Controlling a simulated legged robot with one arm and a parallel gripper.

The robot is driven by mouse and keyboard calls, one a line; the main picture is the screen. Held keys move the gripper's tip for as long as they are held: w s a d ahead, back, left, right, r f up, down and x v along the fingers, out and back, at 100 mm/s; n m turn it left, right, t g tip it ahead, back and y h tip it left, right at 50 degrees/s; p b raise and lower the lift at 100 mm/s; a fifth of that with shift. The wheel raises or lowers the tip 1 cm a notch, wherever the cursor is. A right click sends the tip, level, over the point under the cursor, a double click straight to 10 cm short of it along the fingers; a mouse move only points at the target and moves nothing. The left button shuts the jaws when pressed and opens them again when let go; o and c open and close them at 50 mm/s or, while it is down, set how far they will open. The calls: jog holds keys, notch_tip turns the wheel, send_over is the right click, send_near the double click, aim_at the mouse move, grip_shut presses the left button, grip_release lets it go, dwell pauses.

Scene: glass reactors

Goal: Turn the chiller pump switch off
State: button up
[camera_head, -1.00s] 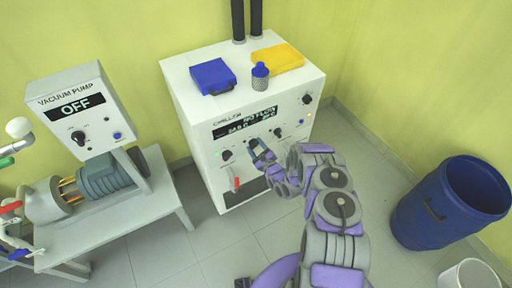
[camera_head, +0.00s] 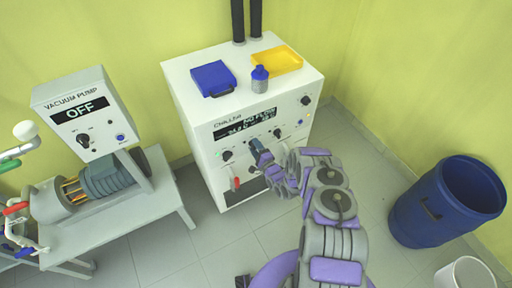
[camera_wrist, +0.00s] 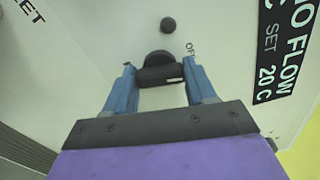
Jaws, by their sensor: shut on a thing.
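The chiller (camera_head: 205,160) is a white cabinet against the wall, with a dark display (camera_head: 245,124) and several black knobs on its front. In the wrist view the display (camera_wrist: 285,50) reads "NO FLOW" and "SET 20 C". My gripper (camera_head: 256,148) is at the front panel, below the display. In the wrist view my gripper (camera_wrist: 160,80) has its two blue fingers on either side of a black knob (camera_wrist: 158,68), shut on it. Part of the lettering beside this knob shows as "OF". The knob's own name is not readable.
A vacuum pump panel (camera_head: 87,112) reading "OFF" stands at left on a bench. A blue case (camera_head: 212,77), a yellow tray (camera_head: 278,60) and a small bottle (camera_head: 260,80) rest on the chiller. A blue barrel (camera_head: 440,205) stands at right on open floor.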

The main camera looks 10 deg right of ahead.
jog(key=shift+a+n, duration=0.2)
jog(key=shift+n, duration=1)
jog(key=o, duration=1)
jog(key=shift+a+f, duration=0.1)
jog(key=shift+o, duration=0.2)
jog(key=shift+s+d, duration=0.2)
jog(key=shift+s, duration=0.1)
jog(key=p+v, duration=0.3)
jog(key=v, duration=1.3)
jog(key=shift+s, duration=0.3)
